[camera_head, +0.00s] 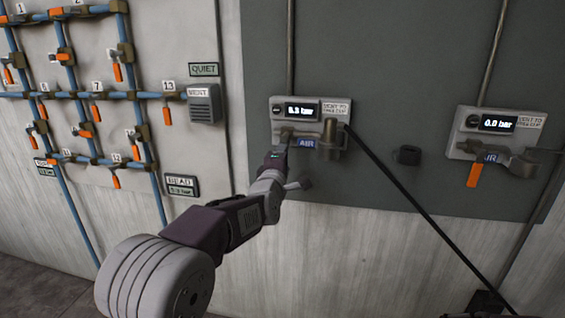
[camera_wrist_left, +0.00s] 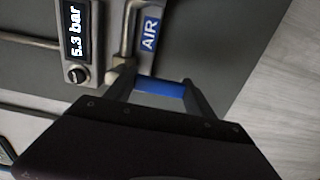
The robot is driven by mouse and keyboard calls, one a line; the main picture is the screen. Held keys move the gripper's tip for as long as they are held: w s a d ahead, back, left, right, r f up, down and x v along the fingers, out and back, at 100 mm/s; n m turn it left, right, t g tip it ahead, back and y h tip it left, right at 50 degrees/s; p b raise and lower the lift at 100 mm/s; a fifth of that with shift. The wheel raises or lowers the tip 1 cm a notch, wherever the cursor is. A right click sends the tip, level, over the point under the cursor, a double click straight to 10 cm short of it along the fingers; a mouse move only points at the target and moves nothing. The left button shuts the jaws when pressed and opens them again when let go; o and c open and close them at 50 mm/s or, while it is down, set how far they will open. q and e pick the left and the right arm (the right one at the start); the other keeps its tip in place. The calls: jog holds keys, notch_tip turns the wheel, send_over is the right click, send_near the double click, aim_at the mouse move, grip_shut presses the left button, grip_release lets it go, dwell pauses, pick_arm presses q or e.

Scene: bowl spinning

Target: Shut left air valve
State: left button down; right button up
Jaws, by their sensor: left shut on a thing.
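The left air valve (camera_head: 329,139) is a brass-grey fitting on a pale wall plate under a display (camera_head: 302,110) reading about 5.3 bar, with a blue AIR label (camera_head: 306,143). My left gripper (camera_head: 284,140) reaches it from the lower left and hides the handle in the head view. In the left wrist view a blue handle (camera_wrist_left: 160,88) lies between the two fingers of my left gripper (camera_wrist_left: 157,80), which are shut on it. The AIR label (camera_wrist_left: 149,34) and display (camera_wrist_left: 75,32) show beyond. My right gripper is not in view.
At right is a second valve plate (camera_head: 499,123) reading 0.0 bar, with an orange handle (camera_head: 473,175) hanging down. A black hose (camera_head: 420,208) runs from the left valve to the lower right. Blue pipes with several orange handles and a vent box (camera_head: 203,104) stand at left.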

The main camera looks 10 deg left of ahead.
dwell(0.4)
pick_arm(q)
jog(key=shift+c, duration=1.6)
grip_release()
jog(key=s, duration=0.9)
jog(key=shift+a, duration=0.15)
